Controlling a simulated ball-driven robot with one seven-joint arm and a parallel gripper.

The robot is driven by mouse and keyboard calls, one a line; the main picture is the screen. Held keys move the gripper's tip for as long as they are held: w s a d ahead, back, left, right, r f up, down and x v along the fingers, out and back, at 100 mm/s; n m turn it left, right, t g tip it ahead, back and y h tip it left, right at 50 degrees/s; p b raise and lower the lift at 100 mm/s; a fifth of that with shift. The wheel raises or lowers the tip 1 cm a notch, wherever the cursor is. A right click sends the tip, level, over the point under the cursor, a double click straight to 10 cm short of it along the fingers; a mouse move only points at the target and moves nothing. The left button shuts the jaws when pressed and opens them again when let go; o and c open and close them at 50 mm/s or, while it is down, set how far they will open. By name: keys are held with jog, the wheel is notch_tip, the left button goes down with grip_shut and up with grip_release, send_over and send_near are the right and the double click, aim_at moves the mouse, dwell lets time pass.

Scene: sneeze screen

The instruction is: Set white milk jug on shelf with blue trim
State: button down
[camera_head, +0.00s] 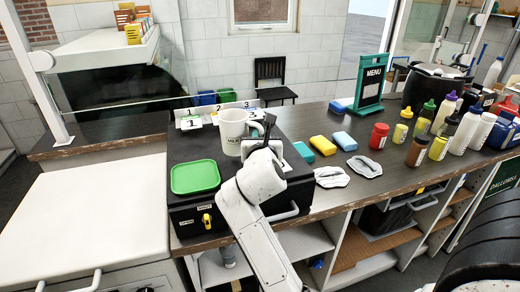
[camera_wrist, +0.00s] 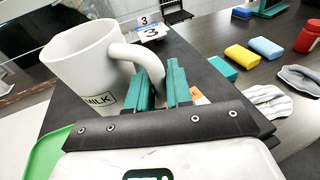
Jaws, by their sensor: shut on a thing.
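The white milk jug (camera_head: 231,127) is upright over the black box on the counter, with a MILK label on its side. It is large in the wrist view (camera_wrist: 85,65). My gripper (camera_wrist: 165,82) has teal fingers closed on the jug's handle, on its right side. In the head view the fingers are mostly hidden by my wrist. I cannot tell whether the jug's base touches the box top. I cannot make out blue trim on any shelf in view.
A green tray (camera_head: 195,177) lies left of the jug on the black box (camera_head: 186,216). Numbered cards (camera_head: 191,122) stand behind it. Sponges (camera_head: 322,145), folded cloths (camera_head: 365,166), bottles (camera_head: 415,151) and a menu sign (camera_head: 371,78) stand to the right. Open shelves (camera_head: 352,250) are below the counter.

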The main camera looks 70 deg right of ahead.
jog(key=shift+w+d+f, duration=0.15)
jog(key=shift+d+f, duration=0.05)
jog(key=shift+f, duration=1.65)
jog(key=shift+f, duration=0.15)
jog(key=c, duration=1)
grip_release()
